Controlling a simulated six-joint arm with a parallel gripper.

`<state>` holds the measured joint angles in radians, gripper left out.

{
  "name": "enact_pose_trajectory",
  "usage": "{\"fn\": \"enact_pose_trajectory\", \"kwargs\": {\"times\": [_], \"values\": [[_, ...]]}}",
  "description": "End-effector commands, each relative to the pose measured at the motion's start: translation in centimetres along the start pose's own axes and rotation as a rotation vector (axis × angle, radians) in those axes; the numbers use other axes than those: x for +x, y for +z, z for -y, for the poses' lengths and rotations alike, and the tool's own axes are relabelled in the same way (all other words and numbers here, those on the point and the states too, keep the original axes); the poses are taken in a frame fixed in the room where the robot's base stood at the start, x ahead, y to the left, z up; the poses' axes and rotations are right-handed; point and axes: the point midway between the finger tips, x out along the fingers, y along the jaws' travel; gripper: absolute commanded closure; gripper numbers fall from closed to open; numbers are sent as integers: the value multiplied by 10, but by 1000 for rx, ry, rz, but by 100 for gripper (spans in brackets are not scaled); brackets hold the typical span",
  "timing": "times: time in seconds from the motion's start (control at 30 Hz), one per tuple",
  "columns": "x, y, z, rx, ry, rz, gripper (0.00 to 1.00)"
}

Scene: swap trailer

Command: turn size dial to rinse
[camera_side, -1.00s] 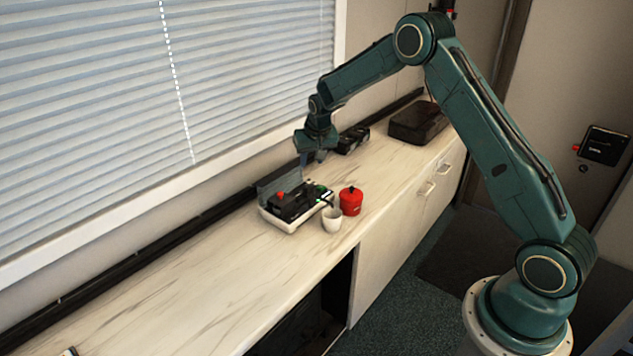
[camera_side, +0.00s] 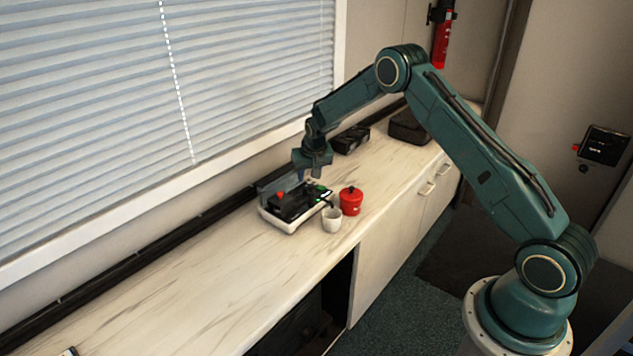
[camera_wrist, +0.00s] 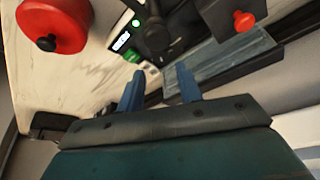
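A small black-and-white machine (camera_side: 290,212) with a red knob (camera_side: 280,195) stands on the counter. In the wrist view, its black top shows a lit display (camera_wrist: 121,41), a round green light (camera_wrist: 136,22) and the red knob (camera_wrist: 244,21). A dark rounded part (camera_wrist: 160,38) lies beside the display; I cannot tell whether this is the size dial. No dial marking is legible. My gripper (camera_side: 302,179) points down over the back right part of the machine. Its two blue fingers (camera_wrist: 158,92) are apart with nothing between them.
A white cup (camera_side: 331,220) stands at the machine's front right, close to a red lidded pot (camera_side: 351,202). A black device (camera_side: 350,140) and a dark case (camera_side: 408,127) lie further back.

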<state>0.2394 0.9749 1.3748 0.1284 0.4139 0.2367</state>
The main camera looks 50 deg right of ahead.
Motion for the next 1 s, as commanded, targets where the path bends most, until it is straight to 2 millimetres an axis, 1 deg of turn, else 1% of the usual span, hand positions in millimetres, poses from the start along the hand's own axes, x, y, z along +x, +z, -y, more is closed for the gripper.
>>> {"fn": "enact_pose_trajectory", "kwargs": {"times": [0.03,0.1,0.3,0.5,0.7,0.97,1.0], "values": [[8,1,0,0,1,2,64],[17,1,0,0,1,1,64],[40,0,-1,1,1,1,64],[56,0,-1,1,1,1,64],[62,0,-1,0,1,0,64],[63,0,0,0,1,0,64],[63,0,0,0,1,0,70]]}}
